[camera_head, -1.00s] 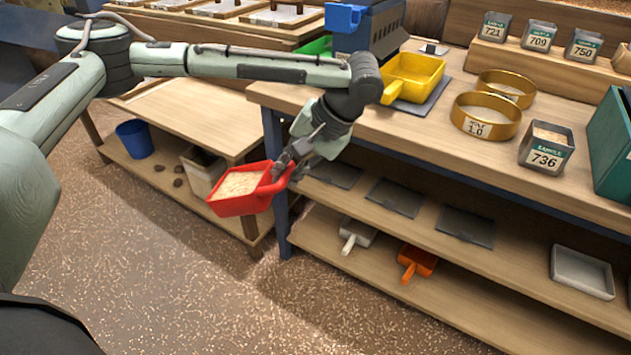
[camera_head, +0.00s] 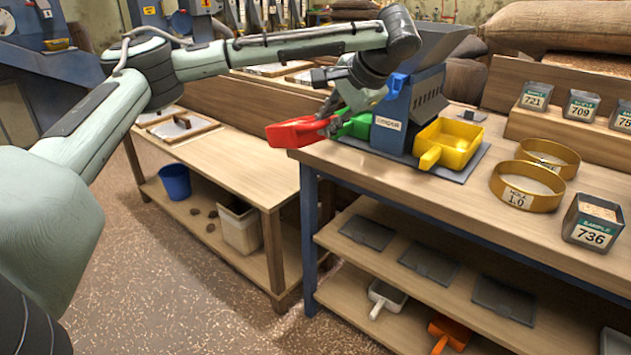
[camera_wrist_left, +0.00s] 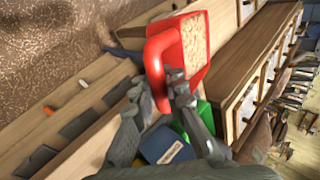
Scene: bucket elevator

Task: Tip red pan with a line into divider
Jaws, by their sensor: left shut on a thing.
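The red pan (camera_head: 297,132) is in the air left of the divider, at about the height of its lower body. My left gripper (camera_head: 334,118) is shut on the pan's handle. In the left wrist view the red pan (camera_wrist_left: 152,62) holds pale grain (camera_wrist_left: 192,42), and my left gripper (camera_wrist_left: 172,92) grips its handle loop. I cannot make out a line on the pan. The blue divider (camera_head: 388,133) stands on the right bench, with a green pan (camera_head: 357,126) at its left and a yellow pan (camera_head: 449,143) at its right. My right gripper is not in view.
Brass sieves (camera_head: 527,186) and a sample tin marked 736 (camera_head: 592,221) stand right of the yellow pan. A lower table (camera_head: 225,158) is at the left. Sacks (camera_head: 560,27) lie behind. White (camera_head: 386,297) and orange (camera_head: 450,331) scoops are on the lower shelf.

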